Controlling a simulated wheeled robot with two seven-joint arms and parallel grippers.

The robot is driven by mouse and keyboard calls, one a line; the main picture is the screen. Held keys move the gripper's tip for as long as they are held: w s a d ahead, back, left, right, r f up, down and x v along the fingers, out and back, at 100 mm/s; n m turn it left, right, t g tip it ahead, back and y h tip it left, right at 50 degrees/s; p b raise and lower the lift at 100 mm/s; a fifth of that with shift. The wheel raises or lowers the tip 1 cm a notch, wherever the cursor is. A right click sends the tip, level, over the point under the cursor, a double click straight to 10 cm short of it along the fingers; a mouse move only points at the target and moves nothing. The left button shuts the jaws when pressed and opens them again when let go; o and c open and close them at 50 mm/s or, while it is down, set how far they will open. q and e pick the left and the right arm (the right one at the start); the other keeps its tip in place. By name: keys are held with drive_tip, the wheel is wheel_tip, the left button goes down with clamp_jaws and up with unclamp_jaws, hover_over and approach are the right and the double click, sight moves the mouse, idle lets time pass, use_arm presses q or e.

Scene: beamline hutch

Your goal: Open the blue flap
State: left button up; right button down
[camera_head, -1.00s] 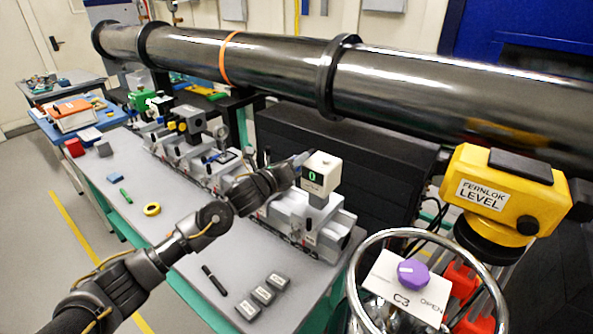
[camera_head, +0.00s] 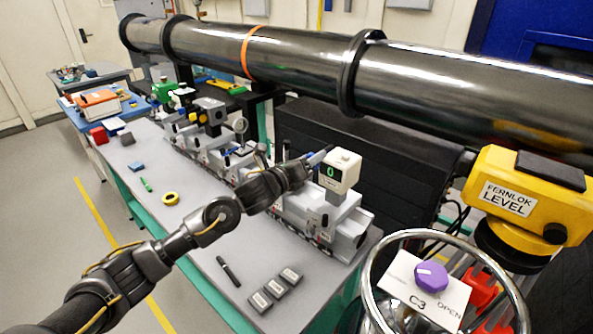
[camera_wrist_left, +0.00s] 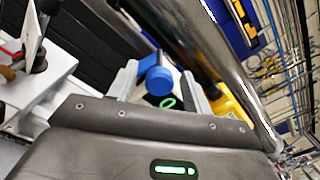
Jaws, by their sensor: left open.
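The blue flap shows in the left wrist view as a bright blue rounded piece (camera_wrist_left: 158,82) between my two fingers, with a green-lit ring just below it. In the head view I cannot make the flap out clearly behind the gripper. My left gripper (camera_head: 320,155) is open, at the left side of a white box (camera_head: 343,168) with a green 0 display. The fingers also show in the left wrist view (camera_wrist_left: 160,88), one on each side of the blue piece. I cannot tell whether they touch it. My right gripper is not in view.
A long dark pipe (camera_head: 290,62) runs behind the grey bench (camera_head: 190,220). A yellow level (camera_head: 525,195) and a valve wheel with a purple knob (camera_head: 431,276) stand at the right. Several grey blocks, a black pen (camera_head: 228,271) and a yellow ring (camera_head: 170,198) lie on the bench.

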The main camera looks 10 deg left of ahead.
use_arm(q)
drive_tip(key=b+v, duration=0.2)
drive_tip(key=v, duration=0.6)
drive_tip(key=shift+s, duration=0.15)
drive_tip(key=shift+a, duration=0.15)
